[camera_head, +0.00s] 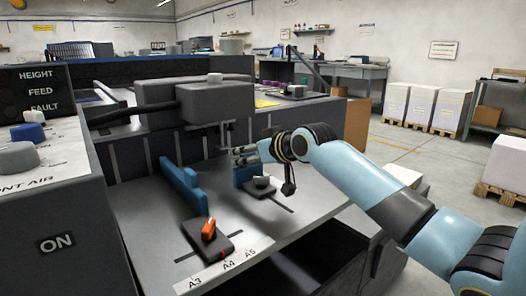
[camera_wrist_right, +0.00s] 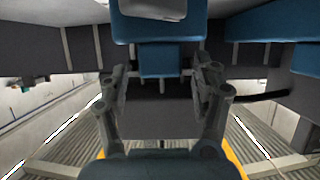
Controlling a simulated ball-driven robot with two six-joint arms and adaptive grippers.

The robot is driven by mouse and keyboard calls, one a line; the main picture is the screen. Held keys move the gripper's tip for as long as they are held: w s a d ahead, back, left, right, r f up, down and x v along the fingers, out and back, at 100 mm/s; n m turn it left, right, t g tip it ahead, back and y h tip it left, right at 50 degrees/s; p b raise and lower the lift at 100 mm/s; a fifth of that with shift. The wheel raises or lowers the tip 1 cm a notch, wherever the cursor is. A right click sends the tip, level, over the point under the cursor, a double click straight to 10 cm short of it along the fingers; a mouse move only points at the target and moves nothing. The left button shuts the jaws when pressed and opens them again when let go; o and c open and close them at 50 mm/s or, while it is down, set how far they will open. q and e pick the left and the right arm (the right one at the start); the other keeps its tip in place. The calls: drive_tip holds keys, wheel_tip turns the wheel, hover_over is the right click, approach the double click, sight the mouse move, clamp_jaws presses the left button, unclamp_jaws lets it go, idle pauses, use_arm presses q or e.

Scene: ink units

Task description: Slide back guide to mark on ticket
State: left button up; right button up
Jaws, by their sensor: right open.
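A longer blue guide (camera_head: 184,184) stands to the left, near a dark block with an orange lever (camera_head: 208,229). I cannot make out a ticket. My left gripper is out of view.
A label strip (camera_head: 224,264) marked A3, A4 and A5 runs along the table's front edge. A control panel (camera_head: 51,185) with an ON button is at the left. A dark grey machine head (camera_head: 195,103) overhangs the table behind the guides. Open floor lies to the right.

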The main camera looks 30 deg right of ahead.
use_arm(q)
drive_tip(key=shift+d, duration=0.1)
use_arm(e)
drive_tip(key=v, duration=1)
drive_tip(key=shift+s, duration=0.25)
